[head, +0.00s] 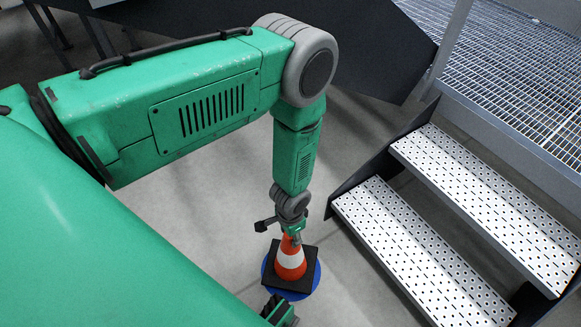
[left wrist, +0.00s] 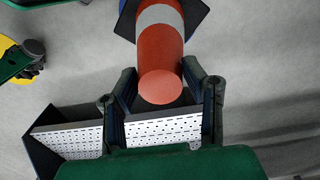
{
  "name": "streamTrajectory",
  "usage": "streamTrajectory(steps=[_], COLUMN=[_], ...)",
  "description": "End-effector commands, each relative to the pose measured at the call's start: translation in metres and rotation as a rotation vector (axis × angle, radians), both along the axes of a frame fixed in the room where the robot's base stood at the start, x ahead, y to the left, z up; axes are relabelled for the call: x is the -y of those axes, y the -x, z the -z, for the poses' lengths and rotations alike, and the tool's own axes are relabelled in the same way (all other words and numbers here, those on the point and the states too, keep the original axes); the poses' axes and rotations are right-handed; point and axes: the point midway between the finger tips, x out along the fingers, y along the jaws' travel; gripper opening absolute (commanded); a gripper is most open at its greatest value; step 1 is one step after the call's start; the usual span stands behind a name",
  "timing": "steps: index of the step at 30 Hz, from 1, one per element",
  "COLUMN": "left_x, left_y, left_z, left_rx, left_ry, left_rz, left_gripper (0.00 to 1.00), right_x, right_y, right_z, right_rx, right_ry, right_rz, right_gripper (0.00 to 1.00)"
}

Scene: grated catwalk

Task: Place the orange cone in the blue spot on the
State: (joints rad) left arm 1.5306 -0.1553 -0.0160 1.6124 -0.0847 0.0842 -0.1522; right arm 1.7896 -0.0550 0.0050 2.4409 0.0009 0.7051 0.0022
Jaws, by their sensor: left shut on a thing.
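The orange cone (head: 290,262), with a white band and a black square base, is upright over the blue spot (head: 317,277) on the floor. Blue shows around the base on several sides; I cannot tell whether the base touches the floor. My left gripper (head: 293,236) comes from above and is shut on the cone's top. In the left wrist view the cone (left wrist: 160,55) lies between the two fingers of my left gripper (left wrist: 160,85), with a sliver of blue past its black base.
Metal steps with perforated treads (head: 420,255) stand close to the right of the cone, leading to a grated catwalk (head: 510,70). A yellow patch (left wrist: 8,65) shows at the left of the left wrist view. Grey floor left of the cone is clear.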

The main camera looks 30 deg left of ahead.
Motion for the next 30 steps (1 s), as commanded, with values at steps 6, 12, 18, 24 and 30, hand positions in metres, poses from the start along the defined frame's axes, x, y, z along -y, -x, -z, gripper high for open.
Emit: streamTrajectory(steps=[6,12,18,24,30], left_x=[0.000,0.000,0.000,0.001,0.001], left_y=[-0.001,0.000,-0.001,0.000,0.000], left_z=[0.018,0.046,0.047,0.048,0.048], left_rx=[0.002,0.000,0.002,0.001,0.000], left_ry=[0.001,0.002,0.002,0.001,0.002], left_rz=[0.000,0.000,0.000,0.000,0.000], left_gripper=[0.00,0.00,0.00,0.60,0.60], right_x=[0.000,0.000,0.000,0.000,0.000], right_y=[0.000,0.000,0.000,0.000,0.000], right_z=[0.009,0.022,0.021,0.021,0.021], right_rx=[0.000,0.000,0.000,0.000,0.000], right_ry=[0.000,0.000,0.000,0.000,0.000], right_rz=[0.001,0.001,0.000,0.000,0.000], right_gripper=[0.40,0.40,0.40,0.40,0.40])
